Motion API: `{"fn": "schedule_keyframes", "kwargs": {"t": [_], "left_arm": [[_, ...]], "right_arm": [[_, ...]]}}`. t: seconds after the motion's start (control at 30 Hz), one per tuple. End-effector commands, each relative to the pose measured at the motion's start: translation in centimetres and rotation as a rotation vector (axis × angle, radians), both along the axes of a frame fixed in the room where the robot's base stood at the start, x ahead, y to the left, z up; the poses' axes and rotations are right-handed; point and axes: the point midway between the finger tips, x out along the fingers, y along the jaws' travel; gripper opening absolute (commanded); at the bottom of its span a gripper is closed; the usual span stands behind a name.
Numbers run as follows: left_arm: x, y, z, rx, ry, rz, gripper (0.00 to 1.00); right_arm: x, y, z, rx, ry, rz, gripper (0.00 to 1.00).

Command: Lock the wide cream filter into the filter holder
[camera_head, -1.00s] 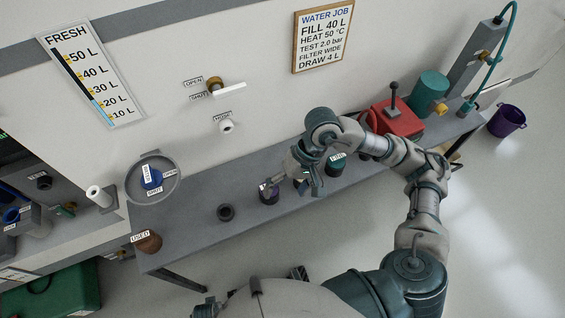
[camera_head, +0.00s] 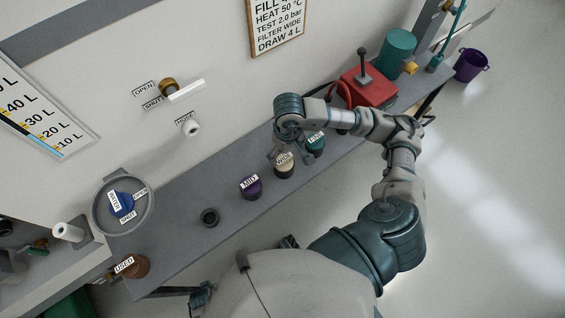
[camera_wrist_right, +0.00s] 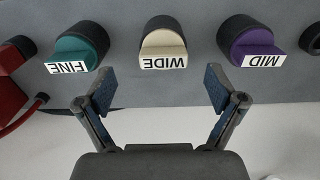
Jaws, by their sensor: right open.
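The cream filter labelled WIDE (camera_head: 284,165) stands on the grey bench between the purple MID filter (camera_head: 251,187) and the teal FINE filter (camera_head: 315,144). In the right wrist view the cream filter (camera_wrist_right: 163,48) is ahead of my right gripper (camera_wrist_right: 160,88), centred between its fingers and apart from them. My right gripper also shows in the head view (camera_head: 279,154), just beside the cream filter. It is open and empty. A dark empty ring (camera_head: 209,217), seemingly the filter holder, sits on the bench left of the purple filter. My left gripper is not seen.
A brown USED container (camera_head: 133,265) stands at the bench's left end. A round basin with a blue WATER knob (camera_head: 122,204) is behind it. A red box with a lever (camera_head: 368,87) and a teal cylinder (camera_head: 397,48) stand at the right. Bench (camera_head: 180,235) around the ring is clear.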

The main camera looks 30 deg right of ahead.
Motion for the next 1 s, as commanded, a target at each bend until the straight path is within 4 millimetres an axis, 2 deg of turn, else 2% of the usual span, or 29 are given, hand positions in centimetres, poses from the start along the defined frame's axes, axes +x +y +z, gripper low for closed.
{"fn": "schedule_keyframes", "kwargs": {"t": [0.37,0.67,0.93,1.0], "left_arm": [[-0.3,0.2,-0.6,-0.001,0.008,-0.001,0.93],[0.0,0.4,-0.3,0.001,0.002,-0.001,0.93],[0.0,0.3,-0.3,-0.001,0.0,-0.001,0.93],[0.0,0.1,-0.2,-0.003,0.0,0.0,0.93]], "right_arm": [[0.4,1.1,-4.7,-0.005,0.004,-0.001,0.94],[0.5,0.7,-5.3,-0.003,0.001,-0.001,0.94],[0.5,0.6,-5.4,-0.001,0.002,-0.001,0.27],[0.5,0.7,-5.3,-0.003,0.002,-0.001,0.27]]}}
